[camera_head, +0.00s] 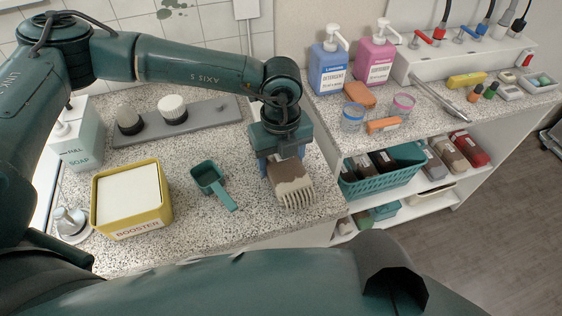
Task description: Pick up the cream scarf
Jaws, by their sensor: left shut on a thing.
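The cream scarf (291,185) shows as a small folded bundle, brown on top with a cream fringed lower end. It is near the right front of the speckled counter. My left gripper (283,158) points down from above and is shut on the scarf's upper end, hiding part of it. I cannot tell whether the scarf still touches the counter. My right gripper is not in view.
A teal scoop (211,182) and a yellow booster box (132,198) stand left of the scarf. To the right, a shelf unit holds a blue detergent bottle (330,70), a pink bottle (374,60) and a teal basket (380,183).

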